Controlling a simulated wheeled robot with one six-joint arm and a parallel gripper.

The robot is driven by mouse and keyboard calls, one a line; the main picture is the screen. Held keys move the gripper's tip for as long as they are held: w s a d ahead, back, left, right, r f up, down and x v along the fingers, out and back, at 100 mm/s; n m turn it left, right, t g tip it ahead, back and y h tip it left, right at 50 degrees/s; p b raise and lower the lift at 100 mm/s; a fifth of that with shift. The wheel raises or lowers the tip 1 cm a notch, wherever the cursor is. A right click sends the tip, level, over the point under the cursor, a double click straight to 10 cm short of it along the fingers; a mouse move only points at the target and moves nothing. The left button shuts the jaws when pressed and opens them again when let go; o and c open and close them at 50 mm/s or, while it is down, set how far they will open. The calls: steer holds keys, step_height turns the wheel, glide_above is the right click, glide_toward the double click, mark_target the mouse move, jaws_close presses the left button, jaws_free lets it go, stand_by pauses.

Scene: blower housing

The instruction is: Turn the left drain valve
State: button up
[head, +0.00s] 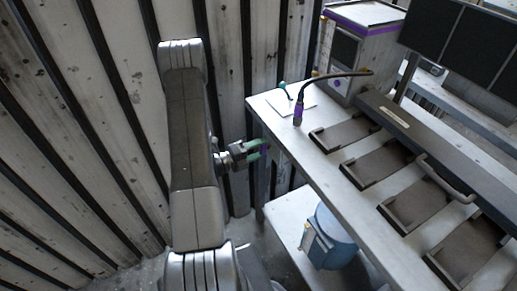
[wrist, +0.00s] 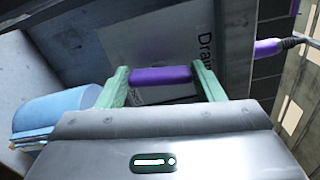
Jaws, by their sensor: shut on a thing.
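A short purple bar (wrist: 160,76), apparently the valve handle, lies crosswise between the two green fingers of my gripper (wrist: 159,70) in the wrist view. The fingers close on its two ends. Behind it is a grey panel with a pale label (wrist: 165,45) whose partly cut-off text starts "Dra". In the head view my gripper (head: 257,151) reaches right to the bench's left end, below the top, with a bit of purple (head: 264,152) at its fingertips. The valve's body is hidden, and I cannot tell from the label which side it belongs to.
The bench top (head: 325,165) overhangs close to my gripper. A dark hose with a purple end (head: 298,112) stands on it, near a purple-trimmed box (head: 360,50). A blue container (head: 335,240) sits on the lower shelf. A ribbed wall (head: 110,130) runs along the left.

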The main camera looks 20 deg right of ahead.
steer(key=o, duration=1)
steer(key=a, duration=0.4)
steer(key=a+b, duration=0.1)
steer(key=a, duration=0.4)
steer(key=s+a, duration=0.1)
steer(key=a, duration=0.3)
steer(key=shift+a, duration=0.4)
steer(key=shift+w+d+p, duration=0.15)
steer(key=shift+d, duration=2.15)
steer(key=shift+w+d+p, duration=0.2)
steer(key=shift+d, duration=2.1)
steer(key=shift+w+d+p, duration=0.15)
steer(key=shift+d, duration=2.15)
